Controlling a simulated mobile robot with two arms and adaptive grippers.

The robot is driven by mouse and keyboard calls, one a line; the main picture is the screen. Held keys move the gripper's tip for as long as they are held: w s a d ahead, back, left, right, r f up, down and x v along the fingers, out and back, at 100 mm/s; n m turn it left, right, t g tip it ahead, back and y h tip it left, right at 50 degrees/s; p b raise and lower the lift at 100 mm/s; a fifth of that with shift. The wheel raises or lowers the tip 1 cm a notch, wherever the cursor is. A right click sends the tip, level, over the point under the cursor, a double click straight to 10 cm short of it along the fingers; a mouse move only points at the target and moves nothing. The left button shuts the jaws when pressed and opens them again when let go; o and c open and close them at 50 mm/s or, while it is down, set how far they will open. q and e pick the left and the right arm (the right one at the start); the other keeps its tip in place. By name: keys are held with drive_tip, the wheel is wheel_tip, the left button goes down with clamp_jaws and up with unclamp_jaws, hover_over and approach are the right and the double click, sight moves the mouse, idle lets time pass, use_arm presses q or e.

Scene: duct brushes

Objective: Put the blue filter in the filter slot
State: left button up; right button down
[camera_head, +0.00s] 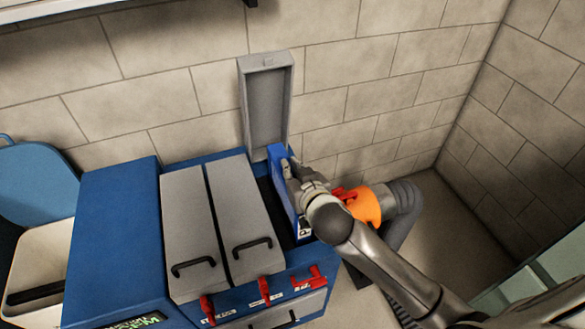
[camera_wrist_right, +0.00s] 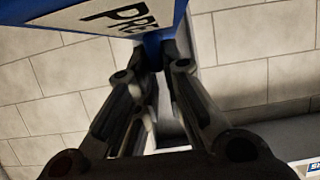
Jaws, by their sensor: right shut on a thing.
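The blue filter (camera_head: 278,153) is in my right gripper (camera_head: 287,172), whose fingers are shut on it. It is upright at the open filter slot (camera_head: 268,200), the dark gap at the right end of the blue machine. My gripper hides part of it, and I cannot tell how deep it sits. In the right wrist view the filter (camera_wrist_right: 165,32) fills the top, with a white label reading "PRE", and the fingers (camera_wrist_right: 155,60) close on its edge. My left gripper is not in view.
The slot's grey lid (camera_head: 265,100) stands open against the brick wall. Two grey lids (camera_head: 195,225) with black handles are shut to the left. Red latches (camera_head: 265,290) line the machine's front. An orange hose collar (camera_head: 364,205) is close beside my right wrist.

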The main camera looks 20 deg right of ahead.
wheel_tip(320, 180, down, 13)
drive_tip(key=b, duration=0.8)
drive_tip(key=shift+r+b, duration=0.15)
drive_tip(key=shift+b, duration=0.15)
idle(0.3)
drive_tip(key=c, duration=1.5)
unclamp_jaws()
drive_tip(key=shift+o, duration=0.2)
drive_tip(key=shift+s, duration=0.1)
